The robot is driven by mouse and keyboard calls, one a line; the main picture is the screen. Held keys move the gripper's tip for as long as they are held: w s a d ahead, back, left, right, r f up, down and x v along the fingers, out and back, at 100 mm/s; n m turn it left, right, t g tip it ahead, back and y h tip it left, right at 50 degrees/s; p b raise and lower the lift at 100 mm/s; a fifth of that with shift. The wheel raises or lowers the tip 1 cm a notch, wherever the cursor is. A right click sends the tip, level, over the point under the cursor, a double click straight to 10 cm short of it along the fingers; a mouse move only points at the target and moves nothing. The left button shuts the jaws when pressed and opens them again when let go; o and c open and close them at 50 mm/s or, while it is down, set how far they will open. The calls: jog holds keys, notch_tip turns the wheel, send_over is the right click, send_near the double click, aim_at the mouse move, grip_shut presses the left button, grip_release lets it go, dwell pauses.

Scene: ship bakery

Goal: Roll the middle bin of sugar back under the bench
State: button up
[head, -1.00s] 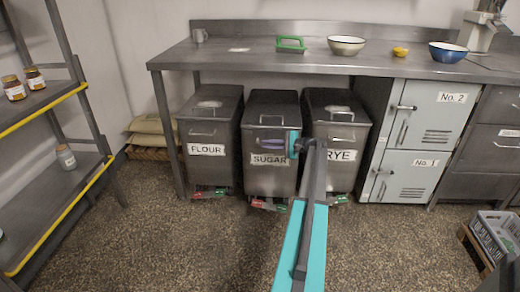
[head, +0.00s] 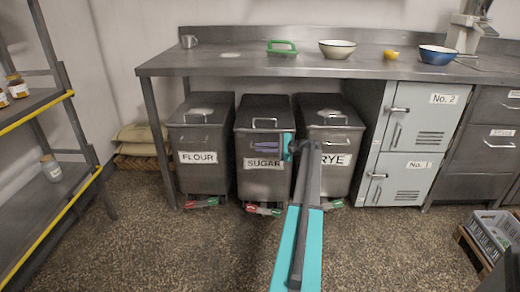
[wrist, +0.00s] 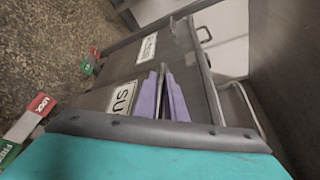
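The sugar bin (head: 262,178) is a grey metal bin with a hinged lid and a SUGAR label. It stands upright under the bench, between the flour bin (head: 203,176) and the rye bin (head: 340,178). Its front reaches slightly nearer me than the flour bin's. Red and green pedals (head: 263,210) show at its foot; the wrist view shows a red LOCK pedal (wrist: 42,104) and a green FREE one. My gripper (head: 262,147) has purple fingers, close together and seemingly shut, across the bin's front just above the label. Contact is unclear. The wrist view shows the fingers (wrist: 163,74) beside the label.
The steel bench (head: 210,66) overhangs the bins and carries bowls and a green-handled tool. Grey lockers (head: 405,178) stand right of the rye bin. A yellow-edged shelf rack (head: 62,205) is at left, a grey crate (head: 490,240) at lower right. The floor before the bins is clear.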

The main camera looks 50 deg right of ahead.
jog(key=o, duration=0.3)
jog(key=shift+s+d+r, duration=0.15)
jog(key=shift+s+d, duration=0.05)
jog(key=shift+d, duration=0.1)
jog(key=shift+o, duration=0.5)
jog(key=shift+w+a, duration=0.15)
jog(key=shift+a, duration=0.05)
jog(key=p+v, duration=0.3)
jog(key=v, duration=1)
jog(key=shift+s, duration=0.45)
